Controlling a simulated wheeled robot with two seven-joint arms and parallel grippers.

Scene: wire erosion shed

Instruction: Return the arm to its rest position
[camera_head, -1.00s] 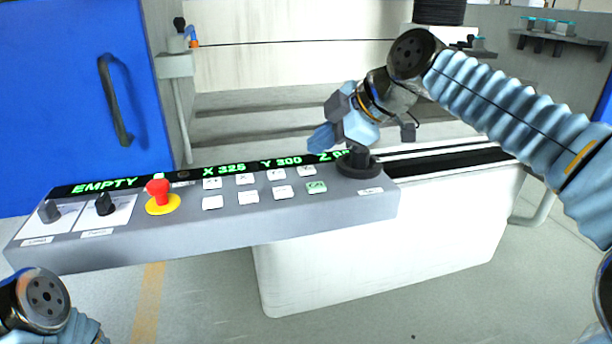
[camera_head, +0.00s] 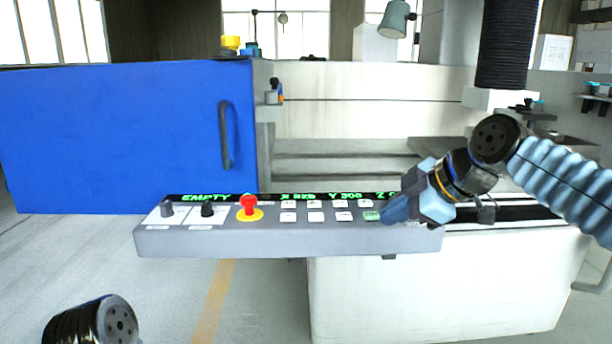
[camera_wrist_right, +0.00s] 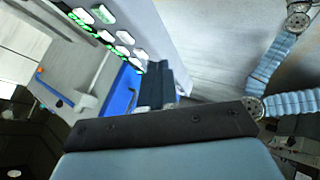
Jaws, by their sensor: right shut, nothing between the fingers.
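My right gripper (camera_head: 388,213) is shut and empty. In the head view its blue fingers overlap the right end of the grey control panel (camera_head: 290,244), beside the green button (camera_head: 372,216); I cannot tell whether they touch it. In the right wrist view the shut fingers (camera_wrist_right: 155,85) point toward the panel's edge, with white and green buttons (camera_wrist_right: 103,14) up and to the left. My left arm (camera_head: 95,322) shows only as a dark joint at the bottom left; its gripper is out of view.
The panel bears a red stop button (camera_head: 248,206) and two dark knobs. A blue cabinet (camera_head: 110,135) with a black handle stands at the left. A white machine base (camera_head: 440,290) is below the panel. Floor at the lower left is open.

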